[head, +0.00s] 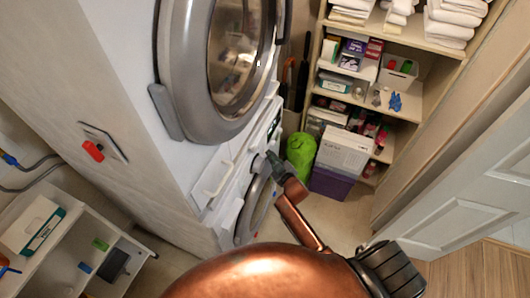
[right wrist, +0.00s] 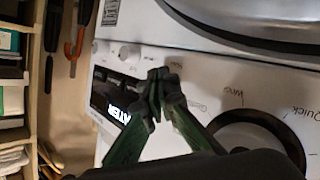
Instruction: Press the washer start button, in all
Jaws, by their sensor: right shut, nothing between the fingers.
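The lower washer (head: 228,240) stands beneath a machine with a large round door (head: 235,50). My right gripper (head: 272,163) is at the washer's front, by its control panel. In the right wrist view my right gripper (right wrist: 157,82) has its dark green fingertips together, with nothing between them. They are in front of the white control panel (right wrist: 180,62), between a dark display (right wrist: 108,105) with partly hidden lettering and a large dark dial (right wrist: 255,140) with printed labels. I cannot tell whether the tips touch the panel. The start button cannot be made out clearly. My left gripper is not in view.
Shelves (head: 408,98) with towels and boxes stand at the back right. A white door (head: 470,190) is at the right. An open white cabinet (head: 70,262) is at lower left.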

